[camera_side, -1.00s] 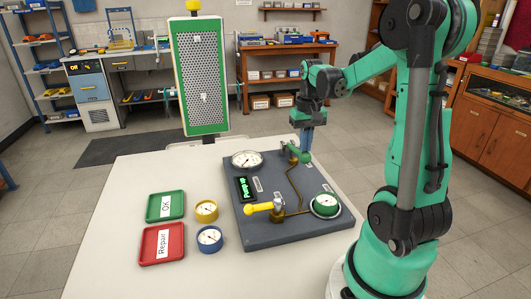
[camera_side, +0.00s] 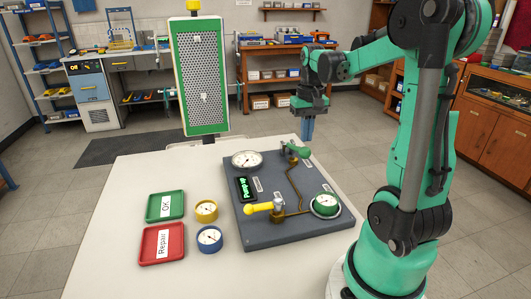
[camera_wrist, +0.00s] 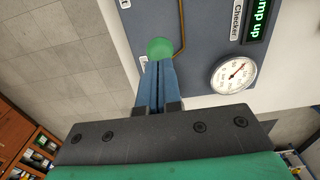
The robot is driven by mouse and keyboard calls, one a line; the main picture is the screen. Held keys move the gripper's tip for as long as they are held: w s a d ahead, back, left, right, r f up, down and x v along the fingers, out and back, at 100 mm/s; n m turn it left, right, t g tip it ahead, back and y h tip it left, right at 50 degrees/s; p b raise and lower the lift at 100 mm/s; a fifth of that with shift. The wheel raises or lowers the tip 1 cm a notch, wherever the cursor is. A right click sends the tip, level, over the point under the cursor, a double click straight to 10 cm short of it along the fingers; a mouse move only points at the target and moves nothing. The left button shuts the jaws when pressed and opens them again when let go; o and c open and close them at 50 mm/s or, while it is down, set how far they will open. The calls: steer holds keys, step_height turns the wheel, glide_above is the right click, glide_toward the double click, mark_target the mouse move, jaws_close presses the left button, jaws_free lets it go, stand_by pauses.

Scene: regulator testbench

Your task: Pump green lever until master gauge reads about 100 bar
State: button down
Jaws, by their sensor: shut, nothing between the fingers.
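The green lever (camera_side: 297,150) stands at the far edge of the grey test board, and its round green knob (camera_wrist: 159,48) shows in the wrist view. My gripper (camera_side: 308,142) is shut and empty, with its blue fingers pointing down at the lever's knob end. In the wrist view the fingertips (camera_wrist: 159,63) overlap the knob's edge; I cannot tell whether they touch it. The large white gauge (camera_side: 247,159) sits left of the lever and also shows in the wrist view (camera_wrist: 233,75); its reading is too small to tell.
The grey board (camera_side: 280,235) carries a yellow-handled valve (camera_side: 259,207), a green-rimmed gauge (camera_side: 325,205) and a display (camera_side: 245,189) reading "Pump up". Green (camera_side: 180,208) and red (camera_side: 145,253) trays, a yellow gauge (camera_side: 206,211) and a blue gauge (camera_side: 210,238) stand left on the white table.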

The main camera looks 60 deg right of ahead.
steer(key=shift+f, duration=1.05)
steer(key=shift+r, duration=1.1)
step_height(320, 180, up, 6)
